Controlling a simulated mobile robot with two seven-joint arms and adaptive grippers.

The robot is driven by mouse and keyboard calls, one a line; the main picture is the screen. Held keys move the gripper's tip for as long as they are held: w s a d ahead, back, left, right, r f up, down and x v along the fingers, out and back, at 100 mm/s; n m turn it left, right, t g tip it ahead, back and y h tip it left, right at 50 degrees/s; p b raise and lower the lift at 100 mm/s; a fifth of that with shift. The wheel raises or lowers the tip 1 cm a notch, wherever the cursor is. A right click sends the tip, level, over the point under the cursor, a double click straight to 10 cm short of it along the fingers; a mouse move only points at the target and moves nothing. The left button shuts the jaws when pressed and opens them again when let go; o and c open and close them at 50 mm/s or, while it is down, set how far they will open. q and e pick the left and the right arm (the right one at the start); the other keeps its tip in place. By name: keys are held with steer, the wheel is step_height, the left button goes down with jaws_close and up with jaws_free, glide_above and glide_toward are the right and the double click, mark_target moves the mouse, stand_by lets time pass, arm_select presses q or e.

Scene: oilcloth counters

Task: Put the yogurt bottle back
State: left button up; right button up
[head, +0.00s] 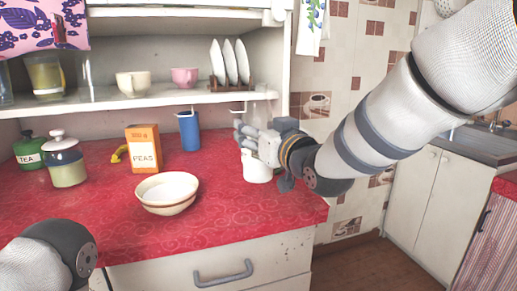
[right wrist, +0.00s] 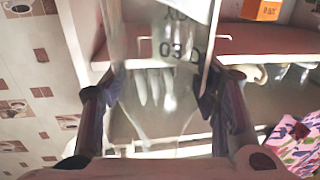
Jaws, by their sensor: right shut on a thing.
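The yogurt bottle is clear glass with a white lower part (head: 257,168). In the head view it stands upright at the right end of the red counter; I cannot tell whether it touches the cloth. My right gripper (head: 250,137) is shut around its middle and hides part of it. In the right wrist view the bottle (right wrist: 165,90) fills the space between the two fingers, with dark print on a pale label. Of my left arm only a rounded link shows at the lower left; its gripper is out of view.
The shelf (head: 150,101) above holds cups and a plate rack (head: 231,88).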

steer(key=f, duration=0.2)
steer(key=w+f, duration=0.1)
steer(key=f, duration=0.1)
steer(key=shift+w, duration=0.1)
arm_select(q)
steer(key=shift+s+f, duration=0.3)
steer(key=shift+f, duration=0.05)
arm_select(e)
steer(key=shift+r, duration=0.1)
steer(key=o, duration=1.8)
steer(key=shift+f, duration=0.3)
